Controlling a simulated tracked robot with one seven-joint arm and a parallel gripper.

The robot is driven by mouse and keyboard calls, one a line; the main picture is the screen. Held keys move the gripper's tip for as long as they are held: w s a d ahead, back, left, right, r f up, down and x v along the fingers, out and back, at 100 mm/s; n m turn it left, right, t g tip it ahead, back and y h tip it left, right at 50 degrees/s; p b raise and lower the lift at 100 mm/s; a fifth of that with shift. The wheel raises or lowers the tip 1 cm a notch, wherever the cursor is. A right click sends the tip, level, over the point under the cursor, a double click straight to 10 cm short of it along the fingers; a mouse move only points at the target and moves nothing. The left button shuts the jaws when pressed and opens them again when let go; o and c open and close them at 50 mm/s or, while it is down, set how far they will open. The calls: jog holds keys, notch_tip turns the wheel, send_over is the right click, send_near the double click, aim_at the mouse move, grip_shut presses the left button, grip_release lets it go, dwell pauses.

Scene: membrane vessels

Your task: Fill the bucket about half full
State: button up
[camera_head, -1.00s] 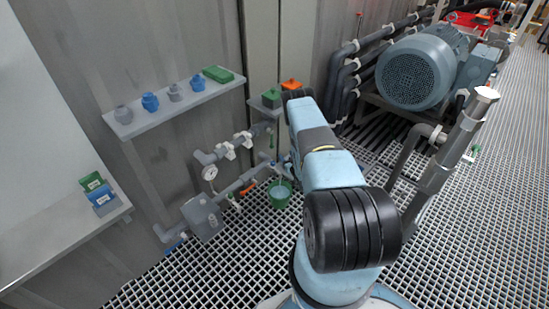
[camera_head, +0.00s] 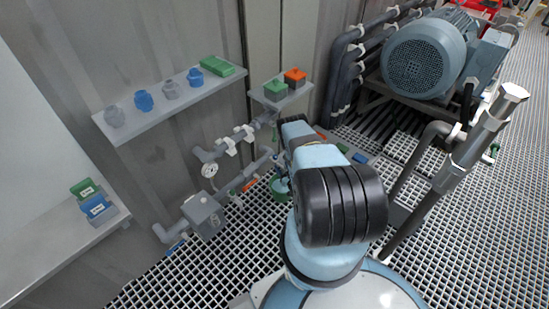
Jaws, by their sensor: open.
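The green bucket (camera_head: 281,191) stands on the grating floor below the pipework, partly hidden by my arm. Some pale blue shows at its top, but I cannot tell how high any water stands in it. The grey pipe (camera_head: 258,166) with an orange-red handle (camera_head: 250,184) runs just left of and above the bucket. My arm reaches toward this spot, and its links hide my gripper. I cannot make out the fingers or what they touch.
A shelf (camera_head: 150,122) holds blue and grey fittings and a green box. A small shelf (camera_head: 284,101) holds a green and an orange item. A lower left shelf (camera_head: 60,245) holds small boxes. A motor (camera_head: 425,60) and slanted grey pipe (camera_head: 455,165) stand right.

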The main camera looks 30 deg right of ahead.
aim_at(275, 156)
jog(key=w, duration=0.9)
jog(key=shift+d, duration=0.2)
jog(key=shift+c, duration=0.3)
